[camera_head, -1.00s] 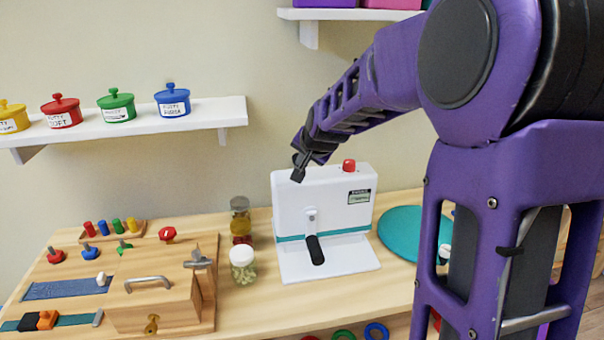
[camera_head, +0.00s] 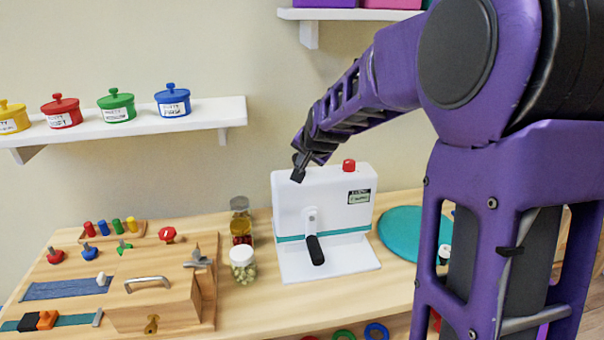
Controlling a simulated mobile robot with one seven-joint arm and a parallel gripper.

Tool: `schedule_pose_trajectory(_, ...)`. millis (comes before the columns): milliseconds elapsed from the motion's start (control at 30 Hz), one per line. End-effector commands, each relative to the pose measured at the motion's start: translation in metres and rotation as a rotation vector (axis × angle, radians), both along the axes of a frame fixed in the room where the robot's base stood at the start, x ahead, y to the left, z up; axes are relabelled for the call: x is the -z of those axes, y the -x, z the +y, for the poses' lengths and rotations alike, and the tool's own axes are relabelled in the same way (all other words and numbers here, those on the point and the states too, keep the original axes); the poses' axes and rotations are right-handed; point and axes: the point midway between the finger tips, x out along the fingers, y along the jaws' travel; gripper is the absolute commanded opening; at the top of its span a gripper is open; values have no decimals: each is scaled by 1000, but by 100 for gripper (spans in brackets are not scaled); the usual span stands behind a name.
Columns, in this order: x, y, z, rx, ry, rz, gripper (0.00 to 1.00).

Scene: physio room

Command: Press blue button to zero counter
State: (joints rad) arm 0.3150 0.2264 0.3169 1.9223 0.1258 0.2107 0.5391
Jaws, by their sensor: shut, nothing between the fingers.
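The white counter machine (camera_head: 290,208) stands on the wooden table, with a teal stripe, a black-handled crank (camera_head: 316,250) on its front and a small greenish display (camera_head: 359,197) at its upper right. A red button (camera_head: 349,165) sits on its top, towards the right. No blue button can be seen; the left part of the machine's top is partly covered by my gripper. My gripper (camera_head: 298,176) is shut and empty, pointing down at the top left edge of the machine. I cannot tell whether it touches the machine.
A wooden activity board (camera_head: 150,312) with knobs and latches lies to the left. Small jars (camera_head: 243,265) stand close to the machine's left side. A teal disc (camera_head: 400,235) lies to its right. A white shelf (camera_head: 200,118) with coloured pots is on the wall.

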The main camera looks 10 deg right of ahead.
Motion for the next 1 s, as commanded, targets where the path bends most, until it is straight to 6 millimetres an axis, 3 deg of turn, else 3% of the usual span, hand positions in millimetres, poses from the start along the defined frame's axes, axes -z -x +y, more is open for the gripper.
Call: schedule_pose_trajectory(1000,9,0,0,0,0,0,0)
